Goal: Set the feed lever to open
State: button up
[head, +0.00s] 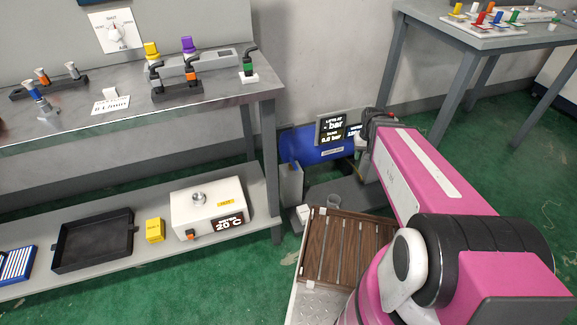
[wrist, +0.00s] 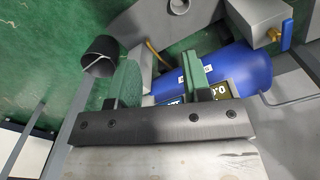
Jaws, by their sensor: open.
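No part is labelled as the feed lever in either view, so I cannot tell for sure which it is. A blue handle-like bar (wrist: 287,34) stands at the upper right of the wrist view, beside a brass fitting (wrist: 274,34) and a grey block (wrist: 258,20). Its setting is not clear. A blue tank (head: 312,143) lies low by the wall; it also shows in the wrist view (wrist: 236,70). My gripper (wrist: 172,76) is open, with green pads apart and no object held. It overlaps the tank in the wrist view. In the head view its fingertips are hidden.
A pressure display (head: 331,128) stands at the tank. A steel bench (head: 130,118) with levers is at left; another table (head: 490,38) is at right.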

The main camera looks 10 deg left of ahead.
jog(key=w+a+f+n, duration=0.1)
jog(key=w+a+f, duration=0.1)
jog(key=a, duration=0.5)
jog(key=w+a+f+n, duration=0.1)
jog(key=w+a, duration=0.2)
jog(key=a, duration=0.4)
jog(key=n, duration=0.3)
send_over(295, 165)
notch_tip(295, 165, down, 3)
notch_tip(295, 165, down, 11)
jog(key=shift+w+a+r, duration=0.1)
grip_shut()
